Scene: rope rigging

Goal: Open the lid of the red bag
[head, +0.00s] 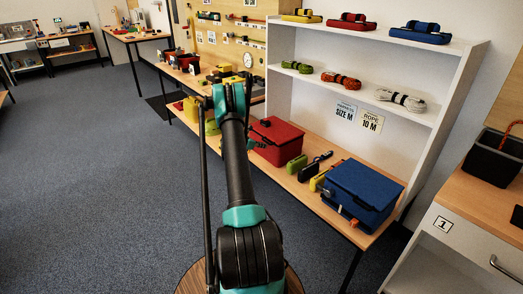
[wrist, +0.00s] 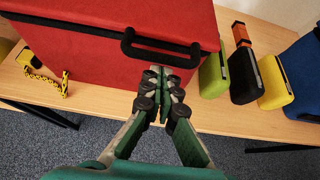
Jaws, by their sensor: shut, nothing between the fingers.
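The red bag (head: 277,139) stands on the wooden bench under the white shelves, partly behind my arm in the head view. Its lid is shut. In the wrist view the red bag (wrist: 80,50) fills the upper left, with a black handle (wrist: 158,57) on its front edge. My gripper (wrist: 160,78) is shut and empty, its fingertips just below the handle and close to the bag's front. I cannot tell whether the fingertips touch the handle or the bag. In the head view the gripper is largely hidden by my arm.
Right of the bag stand a green case (wrist: 213,75), a black case (wrist: 242,77) and a yellow case (wrist: 274,83). A blue box (head: 362,190) stands farther right. A yellow chain (wrist: 44,80) lies left of the bag. Shelves with ropes (head: 341,80) rise behind. The carpet in front is clear.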

